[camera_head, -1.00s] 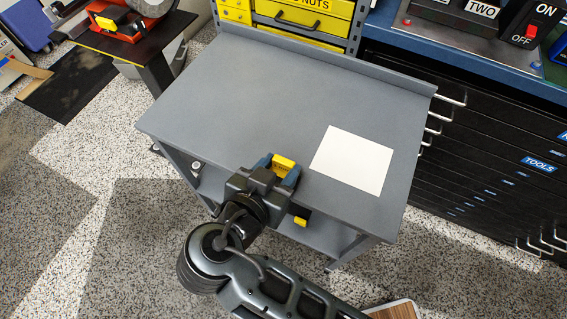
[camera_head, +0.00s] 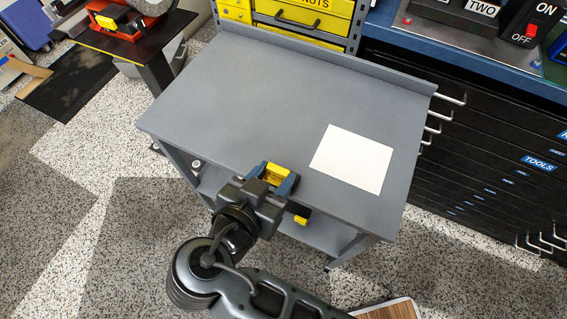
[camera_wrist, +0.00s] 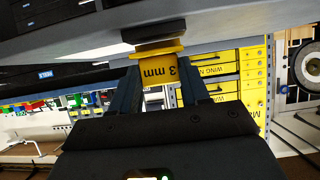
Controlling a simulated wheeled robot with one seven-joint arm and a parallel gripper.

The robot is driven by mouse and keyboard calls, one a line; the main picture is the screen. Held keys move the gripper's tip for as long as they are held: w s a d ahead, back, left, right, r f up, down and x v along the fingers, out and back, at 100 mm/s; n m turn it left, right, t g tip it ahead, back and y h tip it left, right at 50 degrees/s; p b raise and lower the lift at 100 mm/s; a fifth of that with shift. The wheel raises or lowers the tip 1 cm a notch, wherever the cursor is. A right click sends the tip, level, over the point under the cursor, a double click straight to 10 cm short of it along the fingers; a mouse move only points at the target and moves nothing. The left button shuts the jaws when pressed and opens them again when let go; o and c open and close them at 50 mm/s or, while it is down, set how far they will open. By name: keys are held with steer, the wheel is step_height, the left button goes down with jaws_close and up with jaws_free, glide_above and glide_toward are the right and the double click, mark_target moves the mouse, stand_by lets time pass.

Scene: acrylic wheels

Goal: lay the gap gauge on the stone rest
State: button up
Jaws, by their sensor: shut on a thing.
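The yellow gap gauge (camera_head: 274,173), marked "3 mm" in the wrist view (camera_wrist: 158,70), is between the jaws of my gripper (camera_head: 272,178). My gripper is shut on it, near the front edge of the grey cart top. In the wrist view my two fingers (camera_wrist: 159,92) flank the gauge, and a dark piece shows beyond its yellow flange; I cannot tell what that piece is. A grinder with a grey wheel (camera_head: 150,5) stands at the top left, with a yellow block (camera_head: 112,17) on its red part. I cannot make out the stone rest for certain.
The grey cart top (camera_head: 230,95) is mostly clear, with a white sheet (camera_head: 352,159) at its right and a raised back lip. A yellow and black item (camera_head: 300,218) shows below the front edge. Black drawers with handles (camera_head: 470,150) stand at right, yellow bins (camera_head: 305,15) behind.

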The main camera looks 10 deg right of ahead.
mark_target(276, 180)
steer(key=shift+s+a, duration=0.2)
steer(key=shift+s, duration=0.1)
steer(key=shift+s+a, duration=0.15)
steer(key=shift+s+a, duration=0.8)
steer(key=shift+s, duration=0.2)
stand_by(1.5)
